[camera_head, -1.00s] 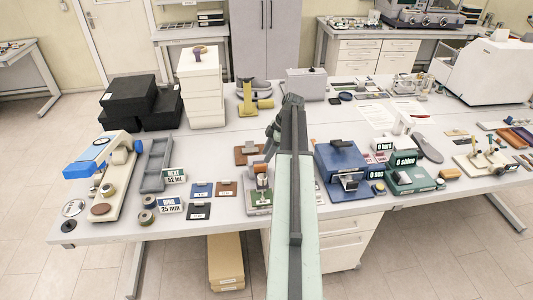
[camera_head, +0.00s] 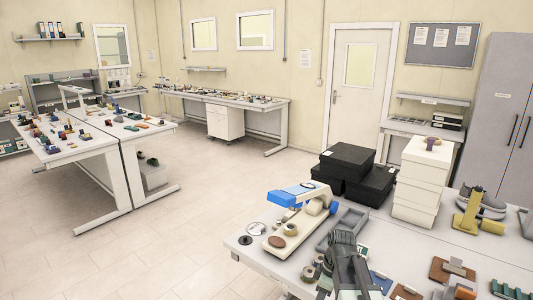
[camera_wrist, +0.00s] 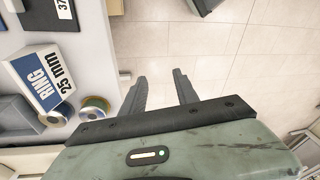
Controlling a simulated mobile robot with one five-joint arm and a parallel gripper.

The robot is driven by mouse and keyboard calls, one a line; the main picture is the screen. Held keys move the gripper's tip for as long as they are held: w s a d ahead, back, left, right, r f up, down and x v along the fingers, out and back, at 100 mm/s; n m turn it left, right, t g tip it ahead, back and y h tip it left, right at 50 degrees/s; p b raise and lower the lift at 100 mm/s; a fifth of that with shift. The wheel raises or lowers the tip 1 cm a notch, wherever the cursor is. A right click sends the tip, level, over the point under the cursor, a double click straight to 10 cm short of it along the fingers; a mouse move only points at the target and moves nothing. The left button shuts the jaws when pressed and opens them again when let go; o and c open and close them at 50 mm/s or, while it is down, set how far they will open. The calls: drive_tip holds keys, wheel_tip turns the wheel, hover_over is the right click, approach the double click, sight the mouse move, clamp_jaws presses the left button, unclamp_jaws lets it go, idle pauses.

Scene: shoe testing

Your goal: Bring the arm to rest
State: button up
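My gripper (camera_wrist: 160,88) shows in the wrist view with its two dark fingers apart. Nothing is between them but pale floor tiles far below. In the head view the dark end of my arm (camera_head: 346,262) is at the bottom, in front of the near table's left part. Its fingertips cannot be made out there. In the wrist view my gripper is off the table edge, to the right of the sign reading RING 25 mm (camera_wrist: 40,78) and the tape rolls (camera_wrist: 95,107).
The near table (camera_head: 262,262) carries a white and blue device (camera_head: 300,205), black boxes (camera_head: 347,160), white drawers (camera_head: 420,180) and a grey tray (camera_head: 341,229). Another table (camera_head: 95,140) with small items stands at the left. Open floor (camera_head: 190,220) lies between them.

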drive_tip(key=s+a+f+m+h, duration=0.2)
drive_tip(key=s+m, duration=0.4)
drive_tip(key=m, duration=0.6)
drive_tip(key=shift+m, duration=0.3)
idle(0.5)
